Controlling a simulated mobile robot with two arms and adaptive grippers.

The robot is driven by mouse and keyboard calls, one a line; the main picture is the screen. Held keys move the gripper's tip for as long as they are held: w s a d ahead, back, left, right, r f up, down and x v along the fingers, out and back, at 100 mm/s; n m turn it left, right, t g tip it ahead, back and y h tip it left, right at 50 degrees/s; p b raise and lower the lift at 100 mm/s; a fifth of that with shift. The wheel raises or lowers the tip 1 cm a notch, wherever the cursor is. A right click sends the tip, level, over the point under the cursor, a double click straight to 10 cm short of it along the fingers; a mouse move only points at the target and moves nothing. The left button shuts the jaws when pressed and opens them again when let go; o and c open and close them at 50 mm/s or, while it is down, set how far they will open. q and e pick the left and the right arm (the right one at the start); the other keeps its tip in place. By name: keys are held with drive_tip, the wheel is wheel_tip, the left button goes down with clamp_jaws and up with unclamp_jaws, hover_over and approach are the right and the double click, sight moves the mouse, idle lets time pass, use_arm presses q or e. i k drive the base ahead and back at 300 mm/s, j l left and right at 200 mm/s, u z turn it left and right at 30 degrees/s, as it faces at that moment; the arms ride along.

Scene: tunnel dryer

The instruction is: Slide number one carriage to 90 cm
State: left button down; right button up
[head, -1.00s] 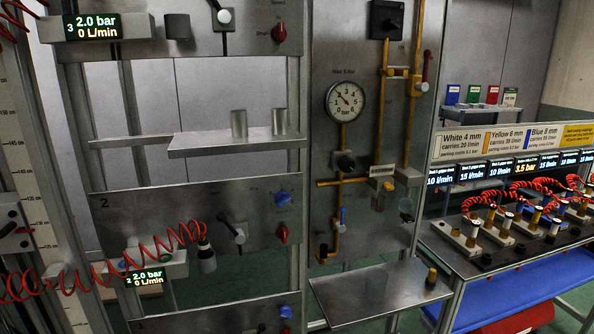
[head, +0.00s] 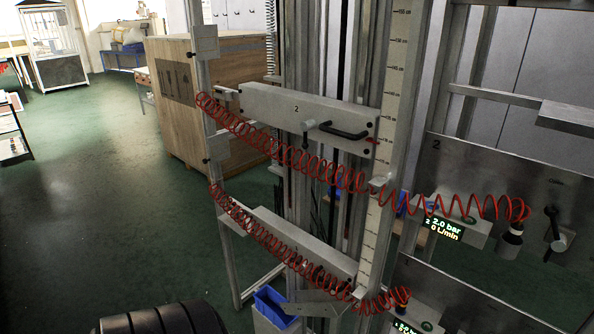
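Two grey carriages ride on a tall rail column in the head view. The upper carriage (head: 265,104) is marked 2 and has a black handle (head: 345,131) and a small lever (head: 306,140). The lower carriage (head: 290,240) sits well below it, with a red coiled hose across its front; its number is hidden or too small to read. A white centimetre scale (head: 393,85) runs down the right side of the column. Its lower figures are too small to read, so I cannot tell the lower carriage's height. Neither of my grippers is in view.
Red coiled hoses (head: 440,203) hang between the column and the valve panels (head: 480,165) at right. A blue bin (head: 272,305) stands at the column's foot. A wooden crate (head: 176,115) stands behind; green floor (head: 90,190) is open at left.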

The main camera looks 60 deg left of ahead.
sight(333, 262)
drive_tip(key=u, duration=1.95)
